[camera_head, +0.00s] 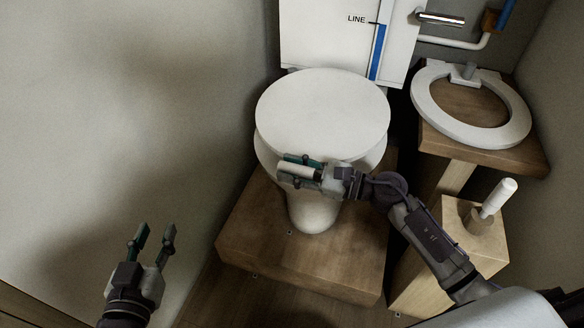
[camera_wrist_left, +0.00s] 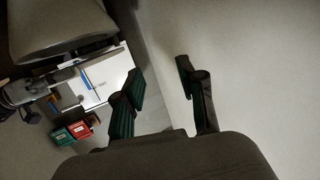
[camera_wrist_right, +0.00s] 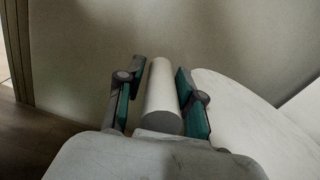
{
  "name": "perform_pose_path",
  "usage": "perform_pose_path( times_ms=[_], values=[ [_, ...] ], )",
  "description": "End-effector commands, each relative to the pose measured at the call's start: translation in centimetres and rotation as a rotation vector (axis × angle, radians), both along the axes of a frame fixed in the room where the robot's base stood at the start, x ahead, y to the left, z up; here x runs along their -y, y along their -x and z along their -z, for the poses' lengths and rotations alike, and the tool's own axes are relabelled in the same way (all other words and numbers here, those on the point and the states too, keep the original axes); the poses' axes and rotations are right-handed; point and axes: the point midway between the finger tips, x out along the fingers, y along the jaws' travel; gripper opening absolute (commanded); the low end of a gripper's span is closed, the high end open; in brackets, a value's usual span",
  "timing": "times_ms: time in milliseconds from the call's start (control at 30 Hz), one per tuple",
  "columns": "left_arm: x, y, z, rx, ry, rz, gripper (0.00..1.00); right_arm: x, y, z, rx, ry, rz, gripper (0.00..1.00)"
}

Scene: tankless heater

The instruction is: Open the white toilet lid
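The white toilet lid (camera_head: 322,112) lies closed on the toilet in the head view. Part of it also shows at the right in the right wrist view (camera_wrist_right: 245,115). My right gripper (camera_head: 297,168) is at the lid's front edge. A white cylinder (camera_wrist_right: 162,95) lies lengthwise between its fingers; it also shows in the head view (camera_head: 295,171). I cannot tell whether both fingers press on the cylinder or whether it joins the lid. My left gripper (camera_head: 153,240) is open and empty, well to the left of the toilet. It also shows open in the left wrist view (camera_wrist_left: 160,82).
The toilet stands on a wooden platform (camera_head: 262,245). A separate white seat ring (camera_head: 425,105) sits on a wooden stand at the right. A white-handled brush (camera_head: 497,198) stands in a wooden block (camera_head: 415,285). The white tank (camera_head: 335,45) is behind the lid. A bare wall (camera_head: 130,110) is at the left.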

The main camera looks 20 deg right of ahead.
Motion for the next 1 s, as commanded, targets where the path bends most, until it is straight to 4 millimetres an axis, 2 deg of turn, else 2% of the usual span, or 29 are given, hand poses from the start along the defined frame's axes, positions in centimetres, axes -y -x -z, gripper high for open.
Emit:
perform_pose_path(
  times_ms=[100, 300, 333, 733, 1000],
  values=[
    [0.0, 0.0, 0.0, 0.0, 0.0, 0.0, 0.4, 0.0, 0.0, 0.0, 0.0, 0.0, 0.0, 0.35],
    [0.0, 0.0, 0.0, 0.0, 0.0, 0.0, 0.4, 0.0, 0.0, 0.0, 0.0, 0.0, 0.0, 0.02],
    [0.0, 0.0, 0.0, 0.0, 0.001, 0.0, 0.4, 0.0, 0.0, 0.0, 0.0, 0.0, 0.0, 0.0],
    [0.0, 0.1, 0.1, -0.014, -0.002, -0.001, 0.4, 0.1, 0.0, -0.3, -0.003, -0.003, 0.0, 0.0],
    [-1.2, 2.1, 4.0, -0.272, -0.066, -0.017, 0.4, 0.1, -0.1, -1.9, -0.025, -0.02, 0.0, 0.0]
  ],
)
